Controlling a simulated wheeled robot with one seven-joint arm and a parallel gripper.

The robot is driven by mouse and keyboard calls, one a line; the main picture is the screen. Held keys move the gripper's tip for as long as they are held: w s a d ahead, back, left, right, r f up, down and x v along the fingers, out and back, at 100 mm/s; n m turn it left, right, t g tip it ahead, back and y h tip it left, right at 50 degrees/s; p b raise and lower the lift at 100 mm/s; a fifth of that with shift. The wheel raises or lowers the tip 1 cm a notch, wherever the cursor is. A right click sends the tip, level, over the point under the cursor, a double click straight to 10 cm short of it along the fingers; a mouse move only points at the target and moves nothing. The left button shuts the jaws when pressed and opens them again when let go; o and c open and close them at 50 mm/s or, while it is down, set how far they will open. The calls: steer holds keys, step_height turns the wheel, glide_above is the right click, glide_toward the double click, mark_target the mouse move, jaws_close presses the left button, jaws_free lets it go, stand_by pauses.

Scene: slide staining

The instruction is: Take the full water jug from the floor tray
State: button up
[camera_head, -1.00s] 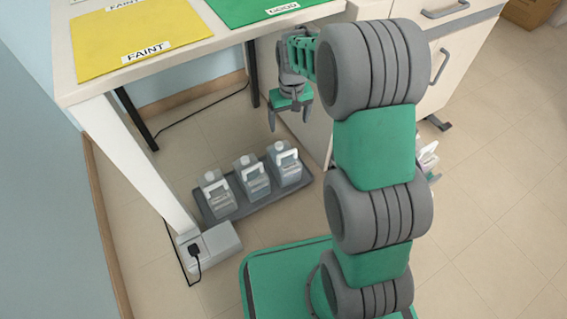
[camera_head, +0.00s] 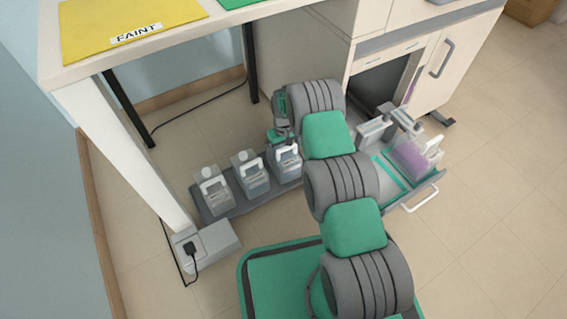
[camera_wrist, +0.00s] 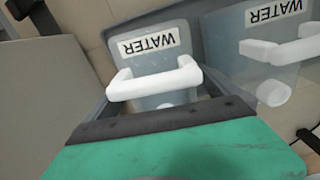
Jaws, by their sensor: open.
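Three clear water jugs with white handles stand upright in a row on the grey floor tray (camera_head: 232,207): a left jug (camera_head: 213,193), a middle jug (camera_head: 251,177) and a right jug (camera_head: 288,168). I cannot tell their fill levels. My gripper (camera_head: 282,140) is open and low over the right jug, close to its handle. In the wrist view, a jug (camera_wrist: 150,62) labelled WATER has its white handle (camera_wrist: 155,79) right in front of my gripper (camera_wrist: 155,100). A second labelled jug (camera_wrist: 262,50) is to the right. The fingertips are largely hidden.
The table (camera_head: 125,62) with a yellow FAINT sheet (camera_head: 130,22) stands above left. A power box (camera_head: 207,246) with a plug is beside the tray. At right, an open drawer (camera_head: 420,190) holds a container of purple liquid (camera_head: 412,157).

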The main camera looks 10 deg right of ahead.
steer(key=shift+w, duration=0.1)
steer(key=shift+c, duration=0.3)
steer(key=c, duration=1.7)
steer(key=shift+w+r, duration=0.1)
steer(key=shift+c, duration=0.2)
